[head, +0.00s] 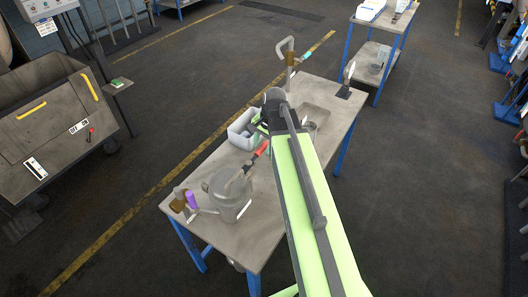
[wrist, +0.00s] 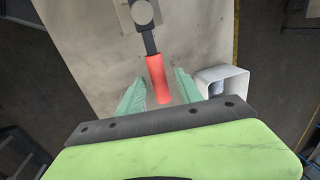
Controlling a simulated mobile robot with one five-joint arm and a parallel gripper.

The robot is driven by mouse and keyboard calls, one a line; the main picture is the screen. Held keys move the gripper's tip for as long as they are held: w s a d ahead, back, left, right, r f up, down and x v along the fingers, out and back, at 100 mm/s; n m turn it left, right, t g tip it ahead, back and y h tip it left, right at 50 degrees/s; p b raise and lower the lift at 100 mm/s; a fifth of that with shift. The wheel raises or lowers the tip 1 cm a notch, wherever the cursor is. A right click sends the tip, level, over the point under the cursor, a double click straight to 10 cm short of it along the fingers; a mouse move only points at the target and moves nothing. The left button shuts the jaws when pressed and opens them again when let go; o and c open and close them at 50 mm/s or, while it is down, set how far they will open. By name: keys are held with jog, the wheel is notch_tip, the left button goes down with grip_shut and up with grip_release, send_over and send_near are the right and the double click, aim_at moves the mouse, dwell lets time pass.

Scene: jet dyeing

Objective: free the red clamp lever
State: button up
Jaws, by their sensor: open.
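The red clamp lever (head: 261,150) shows as a red grip on a dark shaft, beside a grey lidded vessel (head: 230,203) on the workbench. In the wrist view the red grip (wrist: 157,78) points toward me, its dark shaft running up to a grey round fitting (wrist: 143,13). My gripper (wrist: 159,84) is open, with one teal finger on each side of the grip's near part. I see gaps on both sides; whether the fingers are at the grip's height I cannot tell. In the head view my arm hides most of my gripper.
A white bin (head: 240,128) stands close behind the lever; it shows right of my fingers in the wrist view (wrist: 224,78). A grey shallow tray (head: 315,114) is farther back.

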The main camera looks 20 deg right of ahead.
grip_shut()
jog(key=shift+w+d+r, duration=0.1)
jog(key=shift+d, duration=0.05)
dwell(1.3)
